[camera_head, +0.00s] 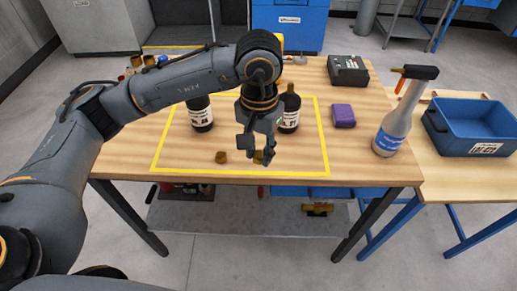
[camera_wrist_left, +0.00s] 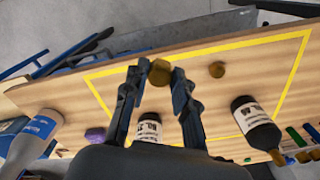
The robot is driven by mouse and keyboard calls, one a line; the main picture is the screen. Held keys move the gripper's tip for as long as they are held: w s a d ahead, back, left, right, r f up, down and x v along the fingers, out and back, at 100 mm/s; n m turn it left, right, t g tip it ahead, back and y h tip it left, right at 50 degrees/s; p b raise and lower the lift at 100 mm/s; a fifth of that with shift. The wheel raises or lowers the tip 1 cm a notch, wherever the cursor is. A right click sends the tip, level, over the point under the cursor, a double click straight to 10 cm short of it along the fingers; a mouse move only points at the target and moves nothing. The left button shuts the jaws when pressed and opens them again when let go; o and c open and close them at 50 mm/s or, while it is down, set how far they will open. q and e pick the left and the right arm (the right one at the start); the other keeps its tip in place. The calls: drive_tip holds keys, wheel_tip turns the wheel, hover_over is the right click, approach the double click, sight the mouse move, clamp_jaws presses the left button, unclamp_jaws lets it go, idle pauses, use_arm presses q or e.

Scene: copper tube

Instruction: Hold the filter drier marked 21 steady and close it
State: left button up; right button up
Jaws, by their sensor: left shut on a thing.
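Two dark filter driers with white labels stand on the table, one at left (camera_head: 201,114) and one at right (camera_head: 289,112) in the head view. They also show in the left wrist view, the head view's right one at left (camera_wrist_left: 148,129) and the other at right (camera_wrist_left: 254,124). I cannot read which is marked 21. My left gripper (camera_head: 257,153) is shut on a brass cap (camera_wrist_left: 160,72), low over the table in front of the driers. A second brass cap (camera_head: 221,157) lies on the table to its left. My right gripper is out of view.
A yellow outline (camera_head: 240,172) marks the work area. A purple box (camera_head: 343,115), a dark device (camera_head: 347,70) and a spray bottle (camera_head: 393,128) stand to the right. A blue crate (camera_head: 478,125) sits on the side table. My left arm hides part of the table's back.

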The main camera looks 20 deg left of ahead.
use_arm(q)
drive_tip(key=s+d+r+b, duration=0.1)
drive_tip(key=s+d+r, duration=0.1)
drive_tip(key=s, duration=0.4)
drive_tip(key=shift+r, duration=0.4)
drive_tip(key=shift+w, duration=0.1)
